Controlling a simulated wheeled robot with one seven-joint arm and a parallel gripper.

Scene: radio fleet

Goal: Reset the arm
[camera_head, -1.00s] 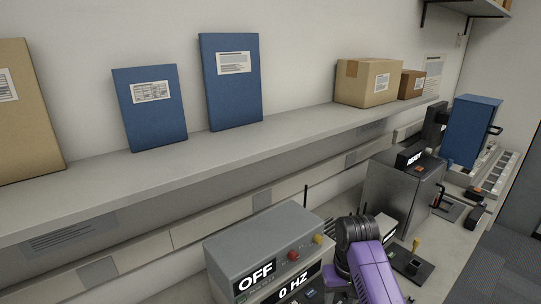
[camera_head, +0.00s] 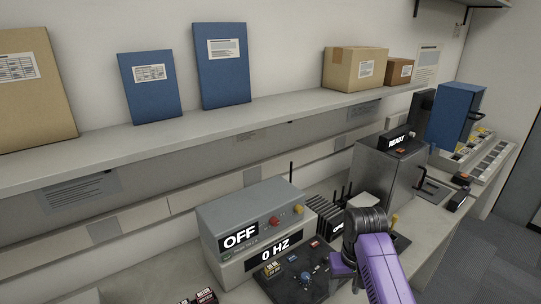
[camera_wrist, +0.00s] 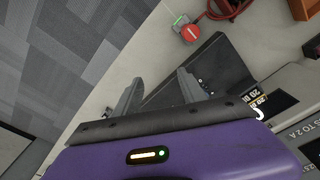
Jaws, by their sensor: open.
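My arm (camera_head: 378,258), purple with a dark ribbed joint, reaches in from the bottom edge of the head view, in front of the bench equipment. Its fingers are not visible there. In the wrist view my gripper (camera_wrist: 158,88) shows two grey fingers spread apart with nothing between them. Beyond the fingers are a dark panel (camera_wrist: 215,70) and the pale bench top. I cannot tell from this view how far the fingers are from the panel.
A grey unit (camera_head: 255,222) reading OFF and 0 HZ stands left of my arm, with a black control panel (camera_head: 300,273) in front. A metal box (camera_head: 385,178) reading READY stands behind the arm. A shelf (camera_head: 200,125) with binders and cartons runs above. A red-buttoned device (camera_wrist: 188,30) lies beyond the fingers.

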